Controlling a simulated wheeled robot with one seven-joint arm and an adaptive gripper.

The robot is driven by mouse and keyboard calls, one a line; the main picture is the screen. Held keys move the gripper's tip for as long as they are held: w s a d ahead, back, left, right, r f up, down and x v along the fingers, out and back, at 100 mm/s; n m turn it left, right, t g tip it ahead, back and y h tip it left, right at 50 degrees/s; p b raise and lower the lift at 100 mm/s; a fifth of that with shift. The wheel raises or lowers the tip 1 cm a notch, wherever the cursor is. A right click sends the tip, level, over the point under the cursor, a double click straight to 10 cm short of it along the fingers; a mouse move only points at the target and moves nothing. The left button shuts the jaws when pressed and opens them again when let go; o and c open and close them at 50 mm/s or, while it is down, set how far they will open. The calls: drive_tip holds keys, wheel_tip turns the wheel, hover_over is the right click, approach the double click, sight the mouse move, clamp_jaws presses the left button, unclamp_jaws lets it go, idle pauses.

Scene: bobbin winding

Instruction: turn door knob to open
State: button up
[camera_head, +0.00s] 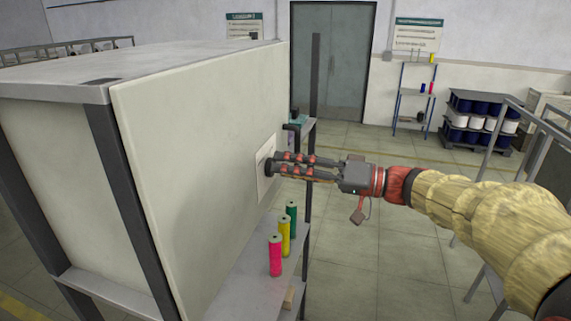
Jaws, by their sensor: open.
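The door panel (200,150) is a large off-white upright sheet on the front of a grey cabinet and looks closed. A dark round knob (268,168) sits on a pale square plate (264,188) near the panel's right edge. My gripper (279,164) reaches in from the right with its two red and dark fingers apart, at the knob. The fingertips partly hide the knob, and I cannot tell whether they touch it.
Pink (275,255), yellow (284,237) and green (291,217) bobbins stand on a grey shelf (245,280) below my gripper. Metal frames (540,125) stand at the right. Grey double doors (330,60) are in the back wall. The tiled floor (400,260) is open beyond the shelf.

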drive_tip(key=shift+w+a, duration=0.1)
drive_tip(key=shift+a, duration=0.35)
drive_tip(key=shift+c, duration=0.3)
drive_tip(key=c, duration=1.1)
